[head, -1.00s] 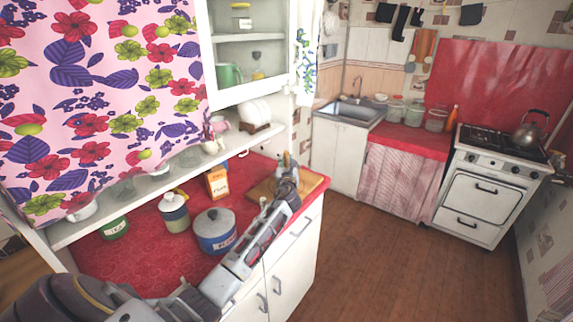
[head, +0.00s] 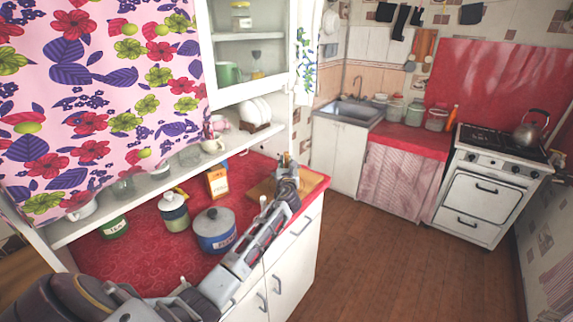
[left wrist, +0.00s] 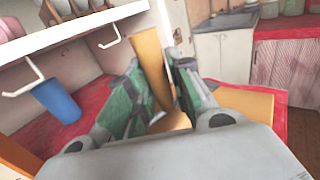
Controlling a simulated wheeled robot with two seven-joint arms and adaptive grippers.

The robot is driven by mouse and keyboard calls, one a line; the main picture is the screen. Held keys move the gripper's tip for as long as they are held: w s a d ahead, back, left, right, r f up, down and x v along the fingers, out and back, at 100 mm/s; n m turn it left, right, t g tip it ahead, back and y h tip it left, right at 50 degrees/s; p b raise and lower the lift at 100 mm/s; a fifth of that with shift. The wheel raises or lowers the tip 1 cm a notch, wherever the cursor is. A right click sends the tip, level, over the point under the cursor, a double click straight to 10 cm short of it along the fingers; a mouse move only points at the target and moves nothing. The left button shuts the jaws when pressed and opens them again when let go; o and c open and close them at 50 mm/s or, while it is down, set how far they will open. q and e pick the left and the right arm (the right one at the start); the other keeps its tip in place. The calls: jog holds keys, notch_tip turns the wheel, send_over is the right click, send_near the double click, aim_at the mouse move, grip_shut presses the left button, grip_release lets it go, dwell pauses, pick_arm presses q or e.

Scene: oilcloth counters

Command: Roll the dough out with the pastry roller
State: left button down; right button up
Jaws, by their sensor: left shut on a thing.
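My left gripper (head: 287,166) is over the wooden board (head: 314,182) at the right end of the red counter. In the left wrist view, the left gripper (left wrist: 160,98) is shut on a tan wooden cylinder, the pastry roller (left wrist: 150,58), which stands up between the fingers, slightly tilted. A pale patch (left wrist: 172,123) low between the fingers may be the dough; most of it is hidden by the gripper, so I cannot tell its shape. The board also shows in the left wrist view (left wrist: 250,103). My right gripper is not in view.
A blue pot (head: 214,232), a lidded jar (head: 173,212), a flour box (head: 217,182) and a green tin (head: 115,227) stand on the counter left of the board. The shelf (left wrist: 75,35) with hooks hangs above, close to the gripper. A blue cup (left wrist: 57,100) shows left.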

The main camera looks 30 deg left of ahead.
pick_arm(q)
jog(key=shift+f, duration=0.1)
dwell(0.3)
jog(key=shift+s+d, duration=0.1)
jog(key=shift+d, duration=0.15)
jog(key=shift+s+d+f+p, duration=0.1)
jog(key=shift+s+d+p, duration=0.25)
jog(key=shift+d, duration=0.45)
jog(key=shift+w+a+p, duration=0.15)
jog(key=shift+w+a, duration=0.1)
jog(key=shift+a, duration=0.3)
jog(key=shift+w+a+p, duration=0.15)
jog(key=shift+w+a, duration=0.05)
jog(key=shift+a, duration=0.35)
jog(key=shift+r, duration=0.2)
jog(key=shift+w+a+f, duration=0.1)
jog(key=shift+w+a, duration=0.15)
jog(key=shift+a, duration=0.25)
jog(key=shift+w+a+f, duration=0.1)
jog(key=shift+w+a, duration=0.1)
jog(key=shift+a, duration=0.3)
jog(key=shift+d, duration=0.1)
